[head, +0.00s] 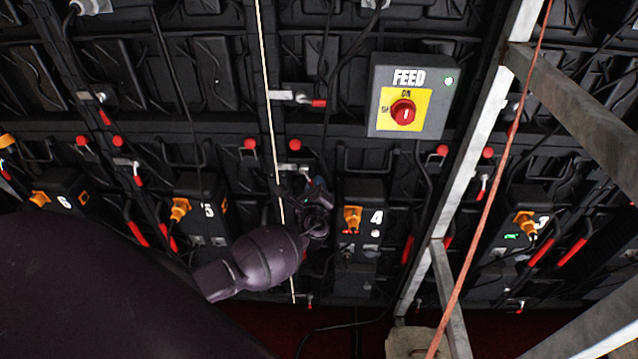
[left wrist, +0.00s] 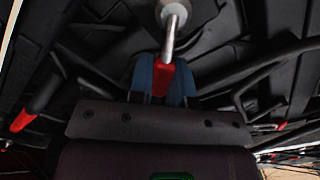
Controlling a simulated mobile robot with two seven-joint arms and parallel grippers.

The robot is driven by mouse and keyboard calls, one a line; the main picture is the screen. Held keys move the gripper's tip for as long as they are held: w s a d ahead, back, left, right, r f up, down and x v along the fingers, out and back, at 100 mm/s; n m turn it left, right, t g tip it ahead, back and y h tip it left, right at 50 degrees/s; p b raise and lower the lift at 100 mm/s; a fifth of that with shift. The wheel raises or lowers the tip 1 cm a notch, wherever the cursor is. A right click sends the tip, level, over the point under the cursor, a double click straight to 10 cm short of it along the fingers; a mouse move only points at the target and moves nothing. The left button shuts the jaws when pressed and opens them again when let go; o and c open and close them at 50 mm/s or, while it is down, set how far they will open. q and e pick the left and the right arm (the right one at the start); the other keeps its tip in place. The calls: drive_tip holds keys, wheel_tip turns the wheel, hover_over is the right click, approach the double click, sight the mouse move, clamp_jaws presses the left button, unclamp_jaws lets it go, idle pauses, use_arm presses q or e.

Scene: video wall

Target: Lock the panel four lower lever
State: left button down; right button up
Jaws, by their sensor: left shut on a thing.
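The lever held at panel four has a silver shaft and a red grip (left wrist: 165,77) and comes from a round pale pivot at the top of the left wrist view. My left gripper (left wrist: 162,82) has blue fingers on either side of the red grip and is shut on it. In the head view my left gripper (head: 318,193) is just left of the box marked 4 (head: 365,213), and it hides most of this lever. A bit of silver latch (head: 288,167) shows above it. My right gripper is not in view.
The grey FEED box (head: 412,95) with a red switch is above right. A slanting metal frame post (head: 465,160) and an orange cable (head: 487,200) stand in front on the right. A thin pale cord (head: 267,90) hangs near my left wrist. Other red-tipped levers (head: 318,103) dot the wall.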

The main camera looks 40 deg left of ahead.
use_arm(q)
drive_tip(key=m, duration=0.1)
drive_tip(key=a+m, duration=0.1)
drive_tip(key=shift+s+f+m, duration=0.3)
drive_tip(key=shift+f+m, duration=0.05)
drive_tip(key=shift+m, duration=0.05)
drive_tip(key=shift+s+a+f+m+p, duration=0.1)
drive_tip(key=shift+s+a+m+p, duration=0.2)
drive_tip(key=shift+m, duration=0.65)
drive_tip(key=shift+s+a+f+m+p, duration=0.1)
drive_tip(key=shift+a+m+p, duration=0.3)
drive_tip(key=shift+m, duration=0.6)
drive_tip(key=shift+s+a+f+m+p, duration=0.1)
drive_tip(key=shift+s+a+m+p, duration=0.25)
drive_tip(key=shift+m, duration=0.6)
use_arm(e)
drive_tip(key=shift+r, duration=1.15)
use_arm(q)
drive_tip(key=shift+w, duration=0.1)
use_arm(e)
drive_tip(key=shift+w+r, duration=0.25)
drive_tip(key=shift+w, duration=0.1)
use_arm(q)
drive_tip(key=c, duration=1.1)
unclamp_jaws()
drive_tip(key=shift+o, duration=0.2)
drive_tip(key=shift+d, duration=0.1)
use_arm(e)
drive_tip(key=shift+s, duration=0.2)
